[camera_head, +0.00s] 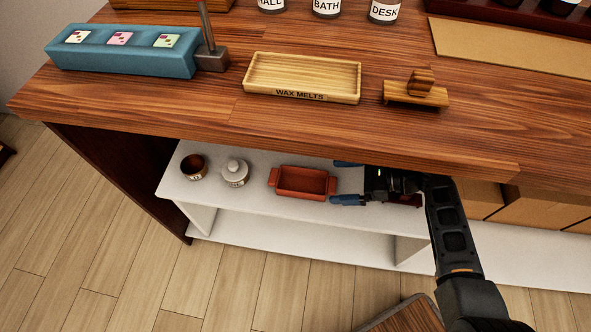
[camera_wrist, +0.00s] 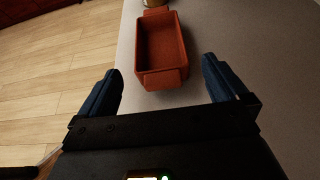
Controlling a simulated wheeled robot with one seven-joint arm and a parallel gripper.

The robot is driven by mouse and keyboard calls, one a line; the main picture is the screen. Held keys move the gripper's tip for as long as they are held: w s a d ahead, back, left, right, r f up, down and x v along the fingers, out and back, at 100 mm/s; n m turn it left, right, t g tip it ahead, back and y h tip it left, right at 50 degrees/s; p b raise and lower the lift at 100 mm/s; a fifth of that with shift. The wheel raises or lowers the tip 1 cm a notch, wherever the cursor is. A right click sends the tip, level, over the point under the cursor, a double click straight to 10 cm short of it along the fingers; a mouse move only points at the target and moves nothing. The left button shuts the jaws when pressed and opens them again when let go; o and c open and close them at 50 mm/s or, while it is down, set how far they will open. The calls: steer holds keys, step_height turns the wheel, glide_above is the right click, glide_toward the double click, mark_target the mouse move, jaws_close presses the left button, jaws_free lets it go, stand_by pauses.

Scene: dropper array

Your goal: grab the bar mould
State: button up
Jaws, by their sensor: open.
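The bar mould is a red-orange, open-topped rectangular box with a lug at each end. It sits upright on the white shelf below the counter in the head view (camera_head: 302,183). My gripper (camera_head: 346,181) is open, just right of the mould, its blue fingers pointing left toward it. In the wrist view the mould (camera_wrist: 162,50) lies ahead, and its near lug (camera_wrist: 162,79) is between the lines of the two spread fingers (camera_wrist: 160,68). The fingers look apart from it, and nothing is held.
A white lidded jar (camera_head: 235,173) and a small brown cup (camera_head: 193,167) stand left of the mould on the shelf (camera_head: 235,202). The wooden counter (camera_head: 200,115) overhangs my gripper. Cardboard boxes (camera_head: 540,207) are at right. A reddish thing is partly hidden behind my gripper.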

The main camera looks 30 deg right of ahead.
mark_target(311, 187)
steer(key=shift+w+a+f, duration=0.2)
steer(key=shift+w+a, duration=0.2)
steer(key=shift+w, duration=0.1)
steer(key=x, duration=0.4)
steer(key=r+b+x, duration=0.1)
steer(key=x, duration=0.1)
steer(key=shift+w+a+f, duration=0.2)
steer(key=shift+a, duration=0.3)
steer(key=c, duration=1)
steer(key=shift+o, duration=0.2)
steer(key=shift+r, duration=0.15)
